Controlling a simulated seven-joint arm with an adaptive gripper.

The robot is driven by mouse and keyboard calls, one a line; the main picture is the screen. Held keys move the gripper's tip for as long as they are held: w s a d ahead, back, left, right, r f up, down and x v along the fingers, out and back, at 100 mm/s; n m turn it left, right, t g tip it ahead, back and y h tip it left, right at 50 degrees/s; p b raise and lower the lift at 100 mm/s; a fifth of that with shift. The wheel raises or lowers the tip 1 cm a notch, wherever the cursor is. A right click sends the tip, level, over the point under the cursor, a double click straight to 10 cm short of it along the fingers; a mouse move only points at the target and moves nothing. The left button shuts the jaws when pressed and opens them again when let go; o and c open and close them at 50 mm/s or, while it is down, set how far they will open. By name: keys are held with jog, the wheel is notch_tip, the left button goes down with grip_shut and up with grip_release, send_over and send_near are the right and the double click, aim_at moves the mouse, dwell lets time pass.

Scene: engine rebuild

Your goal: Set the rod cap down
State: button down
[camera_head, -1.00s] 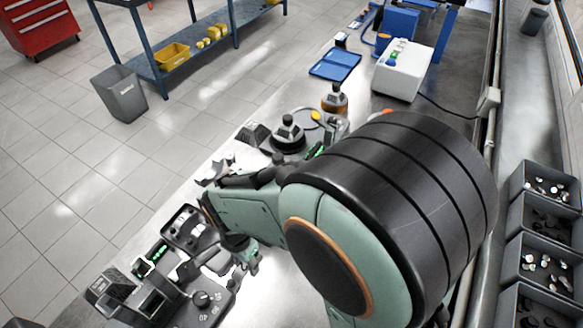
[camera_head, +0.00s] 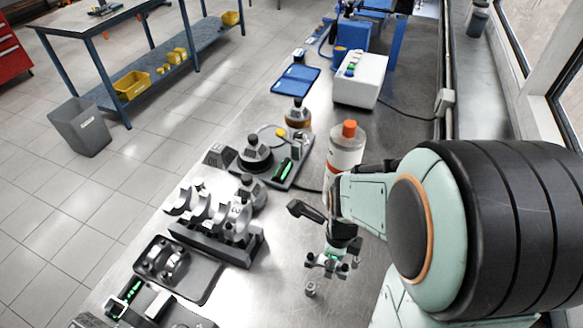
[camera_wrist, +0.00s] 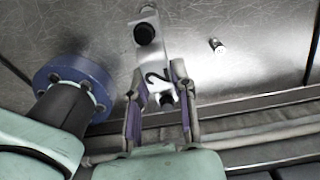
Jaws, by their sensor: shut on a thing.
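My gripper (camera_head: 333,262) is low over the bare steel bench, right of the black rack, fingers pointing down. In the wrist view my gripper (camera_wrist: 160,98) has its fingers shut on a silver piece with black round ends, which I take to be the rod cap (camera_wrist: 148,62). In the head view the rod cap shows only as small dark knobs around the fingertips. Whether it touches the bench is unclear. A small metal cylinder (camera_head: 311,289) stands on the bench just in front of the gripper; it also shows in the wrist view (camera_wrist: 217,46).
Left are a black rack (camera_head: 245,254) with several silver arched parts and a dark tray (camera_head: 205,283) with a silver part. A white bottle with an orange cap (camera_head: 345,150) stands behind the gripper. A blue tray (camera_head: 295,79) and white box (camera_head: 360,80) are farther back.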

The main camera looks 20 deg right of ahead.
jog(key=shift+w+d+f, duration=0.1)
jog(key=shift+d+f, duration=0.05)
jog(key=shift+d, duration=0.3)
jog(key=w+d+f, duration=0.1)
jog(key=w+f, duration=0.2)
jog(key=w, duration=0.1)
jog(key=w+d+f, duration=0.2)
jog(key=w+f, duration=0.1)
jog(key=w, duration=0.1)
jog(key=w+d+f, duration=0.2)
jog(key=w+f, duration=0.1)
jog(key=w, duration=0.1)
jog(key=shift+d+f, duration=0.2)
jog(key=shift+d, duration=0.05)
jog(key=shift+w+d+f, duration=0.1)
jog(key=shift+f, duration=1.55)
jog(key=shift+f, duration=0.1)
jog(key=c, duration=0.9)
grip_release()
jog(key=shift+c, duration=0.2)
